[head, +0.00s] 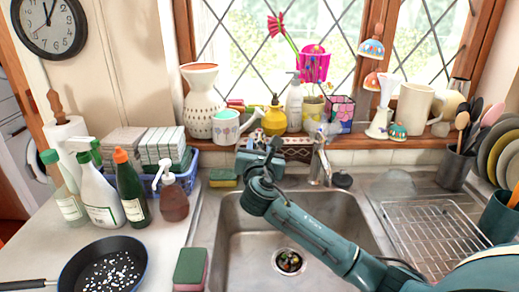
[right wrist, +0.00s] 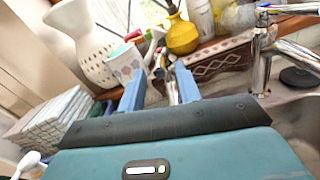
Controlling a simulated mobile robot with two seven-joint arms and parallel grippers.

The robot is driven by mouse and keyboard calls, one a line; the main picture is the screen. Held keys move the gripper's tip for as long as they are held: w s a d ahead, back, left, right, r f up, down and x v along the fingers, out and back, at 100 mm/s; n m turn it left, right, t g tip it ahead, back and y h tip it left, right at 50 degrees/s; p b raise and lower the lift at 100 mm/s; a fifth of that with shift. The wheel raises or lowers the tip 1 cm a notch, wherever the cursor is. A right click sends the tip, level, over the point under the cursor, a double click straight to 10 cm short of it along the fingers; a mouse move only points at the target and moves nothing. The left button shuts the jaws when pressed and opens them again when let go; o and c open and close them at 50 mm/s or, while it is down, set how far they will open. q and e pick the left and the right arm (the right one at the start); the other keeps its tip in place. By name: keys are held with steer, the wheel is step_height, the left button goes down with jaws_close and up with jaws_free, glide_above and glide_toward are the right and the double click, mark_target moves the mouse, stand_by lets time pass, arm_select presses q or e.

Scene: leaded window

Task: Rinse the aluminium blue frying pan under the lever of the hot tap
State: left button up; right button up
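The frying pan (head: 104,268) is at the lower left on the counter, dark inside with a blue rim and white specks scattered over its bottom. Its black handle (head: 25,285) points left. The metal tap (head: 318,168) stands behind the sink; it also shows at the upper right of the right wrist view (right wrist: 262,58). Its top is partly blurred against the sill, so I cannot tell the lever clearly. My right gripper (head: 260,146) is above the sink's back left edge, left of the tap and far from the pan. Its fingers (right wrist: 157,88) are apart with nothing held between them. My left gripper is not in view.
Bottles and a soap dispenser (head: 173,200) stand behind the pan. A green and pink sponge (head: 190,270) lies between pan and sink. A wire rack (head: 435,235) is at right. Vases and ornaments crowd the sill.

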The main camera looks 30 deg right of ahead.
mark_target(260, 139)
steer(key=shift+b+x, duration=0.75)
steer(key=shift+x, duration=1.05)
steer(key=shift+c, duration=0.5)
jaws_close()
